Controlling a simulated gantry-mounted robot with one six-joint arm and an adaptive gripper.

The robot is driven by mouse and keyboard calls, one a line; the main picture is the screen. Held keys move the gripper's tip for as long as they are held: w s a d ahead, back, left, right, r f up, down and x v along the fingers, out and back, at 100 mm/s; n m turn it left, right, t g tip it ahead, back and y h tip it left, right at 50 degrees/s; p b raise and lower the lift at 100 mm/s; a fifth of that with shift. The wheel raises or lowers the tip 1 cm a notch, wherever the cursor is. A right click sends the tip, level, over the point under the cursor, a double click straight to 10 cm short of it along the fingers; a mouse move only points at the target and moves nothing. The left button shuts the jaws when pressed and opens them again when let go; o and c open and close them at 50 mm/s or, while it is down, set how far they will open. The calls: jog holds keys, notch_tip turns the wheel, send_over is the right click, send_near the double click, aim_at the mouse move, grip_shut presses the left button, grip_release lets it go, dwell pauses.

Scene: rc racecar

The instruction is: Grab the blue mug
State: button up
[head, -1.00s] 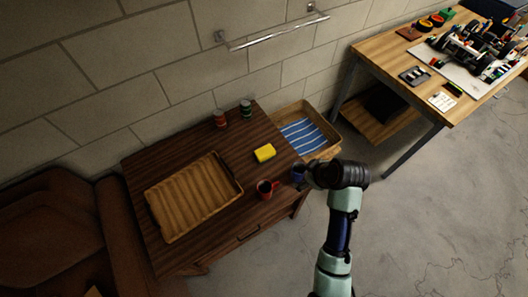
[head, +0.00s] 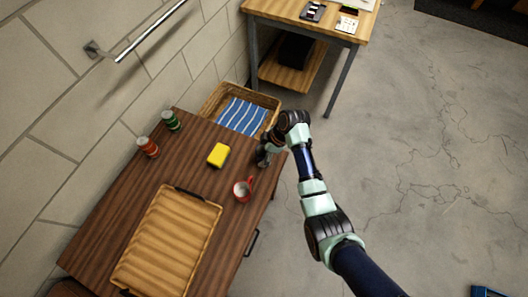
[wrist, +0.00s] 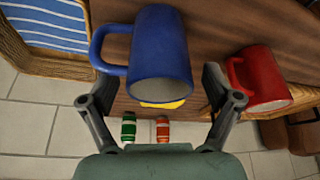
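The blue mug (wrist: 158,55) is in the upper middle of the wrist view, its handle pointing left. My gripper (wrist: 160,92) is open, one finger on each side of the mug's lower part in the picture. The left fingertip is close to the handle; I cannot tell whether it touches. In the head view my gripper (head: 266,152) is at the table's right edge, and I cannot make out the blue mug there.
A red mug (wrist: 262,80) stands close to my right finger. The wooden table (head: 205,160) also holds a yellow sponge-like block (head: 218,155), a green can (head: 171,121), an orange can (head: 148,147) and a wooden tray (head: 165,245). A wicker basket (head: 262,98) stands behind the table.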

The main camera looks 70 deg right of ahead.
jog(key=shift+x, duration=0.9)
jog(key=shift+w, duration=0.1)
jog(key=c, duration=1.4)
notch_tip(320, 180, up, 20)
jog(key=p, duration=0.4)
jog(key=shift+r+p, duration=0.1)
jog(key=shift+p, duration=0.3)
jog(key=shift+c, duration=0.2)
